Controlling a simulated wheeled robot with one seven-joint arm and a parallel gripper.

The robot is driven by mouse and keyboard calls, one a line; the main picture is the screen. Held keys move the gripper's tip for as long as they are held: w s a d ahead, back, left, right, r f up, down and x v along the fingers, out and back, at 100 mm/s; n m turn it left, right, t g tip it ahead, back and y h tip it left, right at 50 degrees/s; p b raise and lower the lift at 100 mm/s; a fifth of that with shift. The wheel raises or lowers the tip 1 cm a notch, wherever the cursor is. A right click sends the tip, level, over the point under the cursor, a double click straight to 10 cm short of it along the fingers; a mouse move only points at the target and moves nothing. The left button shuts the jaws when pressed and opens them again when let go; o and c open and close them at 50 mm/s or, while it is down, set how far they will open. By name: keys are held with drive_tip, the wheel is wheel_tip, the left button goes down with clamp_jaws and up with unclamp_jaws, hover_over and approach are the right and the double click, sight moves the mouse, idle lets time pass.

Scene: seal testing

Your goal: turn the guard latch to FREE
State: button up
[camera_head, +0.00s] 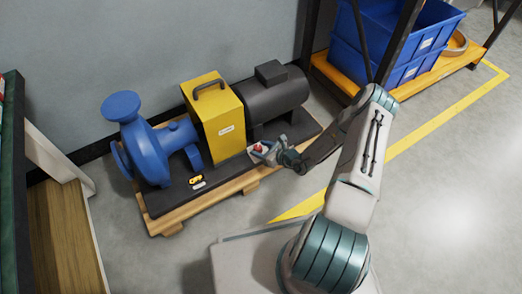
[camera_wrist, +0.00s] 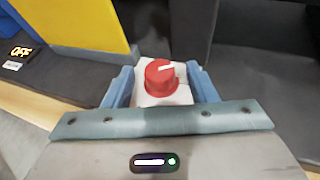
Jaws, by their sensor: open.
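A red knob with a white pointer mark (camera_wrist: 159,74) sits on a small white base (camera_wrist: 181,97) beside the yellow guard (camera_wrist: 85,25); I take it for the guard latch. The mark points towards the right in the wrist view. My gripper (camera_wrist: 160,82) is open, with one blue finger on each side of the knob; I cannot tell whether they touch it. In the head view my gripper (camera_head: 264,153) is low at the right foot of the yellow guard (camera_head: 215,120), with the red knob (camera_head: 258,147) at its tip. No FREE lettering is readable.
A blue pump (camera_head: 150,145) stands left of the guard and a dark motor (camera_head: 278,100) right of it, on a dark base over a wooden pallet (camera_head: 165,222). Open floor lies in front.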

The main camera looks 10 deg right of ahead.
drive_tip(key=c, duration=1)
drive_tip(key=shift+s+a+r+m+h+p, duration=0.15)
drive_tip(key=shift+r+m+h+p, duration=0.15)
drive_tip(key=shift+p, duration=0.55)
drive_tip(key=m+h+p, duration=0.1)
drive_tip(key=t+p, duration=0.1)
drive_tip(key=p, duration=0.1)
drive_tip(key=shift+a+m+t+h, duration=0.2)
drive_tip(key=shift+m+t+h, duration=0.1)
drive_tip(key=shift+m+h, duration=0.1)
drive_tip(key=m+h+p, duration=0.1)
drive_tip(key=p, duration=0.1)
drive_tip(key=shift+a+f+t+h+p, duration=0.1)
drive_tip(key=shift+t+h+p, duration=0.2)
drive_tip(key=shift+h+p, duration=0.1)
drive_tip(key=shift+f+m, duration=0.15)
drive_tip(key=shift+m, duration=0.35)
